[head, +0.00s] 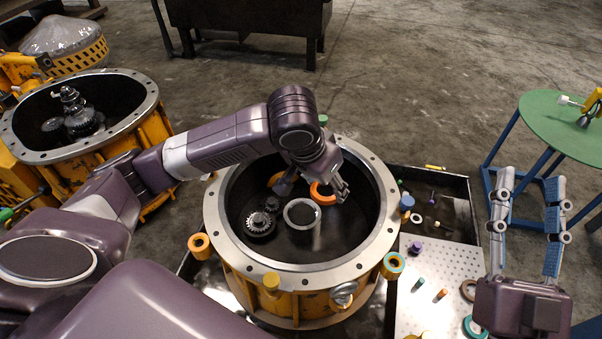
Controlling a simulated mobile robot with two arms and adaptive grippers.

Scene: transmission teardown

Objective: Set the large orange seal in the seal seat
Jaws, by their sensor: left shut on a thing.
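The large orange seal (318,197) is a thick orange ring held at my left gripper (338,190), inside the round yellow housing with a pale flange (218,222). My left gripper is shut on the seal near its right side. A pale grey ring (289,221), which looks like the seal seat, stands on the dark housing floor below and left of the seal. The seal is apart from this ring in the picture; its height above the floor is hard to tell. My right gripper (528,205) is open and empty, right of the perforated plate.
Dark gears (260,222) sit left of the grey ring, and another orange part (276,180) lies behind my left wrist. A perforated plate (455,262) with small parts lies right of the housing. A green round table (560,125) stands at the right.

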